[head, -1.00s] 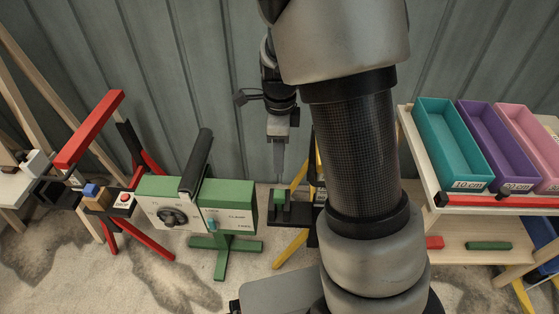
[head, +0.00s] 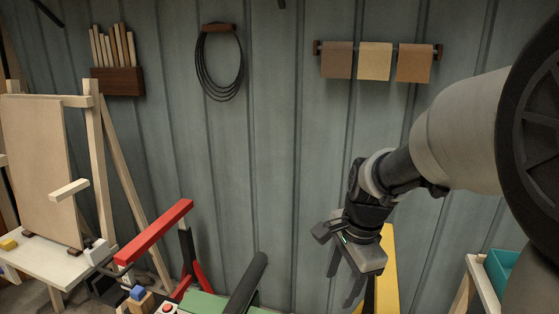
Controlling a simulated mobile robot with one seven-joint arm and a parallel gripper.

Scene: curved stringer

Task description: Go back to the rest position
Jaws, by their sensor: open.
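My gripper (head: 345,287) is at the lower right of the head view, at the end of my arm. Its two dark fingers point down and stand apart, with nothing seen between them. It is in front of the grey panelled wall and beside a yellow upright part (head: 388,270). The finger ends are near the bottom of the picture, and what lies below them is out of view.
A red bar (head: 154,232) on a stand and a green machine (head: 205,304) with a black handle (head: 246,284) are left of my gripper. A wooden easel (head: 45,160) stands far left. Paper sheets (head: 374,61) and a wire coil (head: 219,68) hang on the wall. A teal bin (head: 502,270) is lower right.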

